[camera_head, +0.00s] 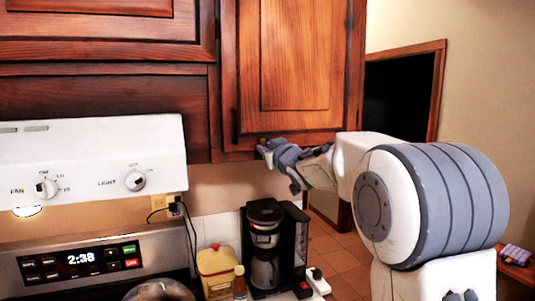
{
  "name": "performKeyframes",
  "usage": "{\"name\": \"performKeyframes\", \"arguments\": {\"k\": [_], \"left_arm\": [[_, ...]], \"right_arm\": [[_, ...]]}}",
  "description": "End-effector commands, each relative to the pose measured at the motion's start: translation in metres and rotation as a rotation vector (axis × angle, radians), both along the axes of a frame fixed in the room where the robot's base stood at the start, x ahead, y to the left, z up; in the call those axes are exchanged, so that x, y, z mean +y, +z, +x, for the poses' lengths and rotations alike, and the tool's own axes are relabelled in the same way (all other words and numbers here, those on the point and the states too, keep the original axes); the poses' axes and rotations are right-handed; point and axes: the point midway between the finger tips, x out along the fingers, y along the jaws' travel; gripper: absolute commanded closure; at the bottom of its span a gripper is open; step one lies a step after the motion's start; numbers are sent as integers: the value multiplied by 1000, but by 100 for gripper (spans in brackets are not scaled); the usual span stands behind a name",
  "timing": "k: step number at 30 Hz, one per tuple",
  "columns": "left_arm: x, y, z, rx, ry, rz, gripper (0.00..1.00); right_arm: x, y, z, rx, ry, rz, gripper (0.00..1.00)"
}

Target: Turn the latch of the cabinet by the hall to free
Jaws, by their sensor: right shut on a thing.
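The cabinet by the hall (300,55) is a dark reddish wood wall cabinet, with its door closed, at the upper middle. The latch (262,141) is a small brownish piece at the bottom edge of the door, mostly hidden by my fingers. My right gripper (266,151) reaches in from the right, just under the door's lower edge, and is shut on the latch. The latch's exact angle cannot be told. My left gripper is not in view.
A coffee maker (265,245) stands on the counter below my right gripper, beside a yellow-and-red canister (216,270) and a small bottle (239,283). A white range hood (90,160) is at the left. A dark doorway (398,95) and open floor (335,250) lie to the right.

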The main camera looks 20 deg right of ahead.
Motion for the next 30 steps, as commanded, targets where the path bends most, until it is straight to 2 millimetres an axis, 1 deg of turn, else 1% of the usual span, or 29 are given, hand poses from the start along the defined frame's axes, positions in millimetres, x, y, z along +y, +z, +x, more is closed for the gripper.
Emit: {"name": "performKeyframes", "arguments": {"k": [1, 6, 18, 30], "left_arm": [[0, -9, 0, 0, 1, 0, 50], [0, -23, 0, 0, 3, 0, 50], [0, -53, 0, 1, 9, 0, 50], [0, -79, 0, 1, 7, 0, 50]], "right_arm": [[2, -4, 0, -3, 1, -41, 100], [7, -6, 0, -9, 0, -200, 100], [16, -12, -1, -21, 0, -581, 100], [23, -22, -1, -31, 0, -958, 100]]}}
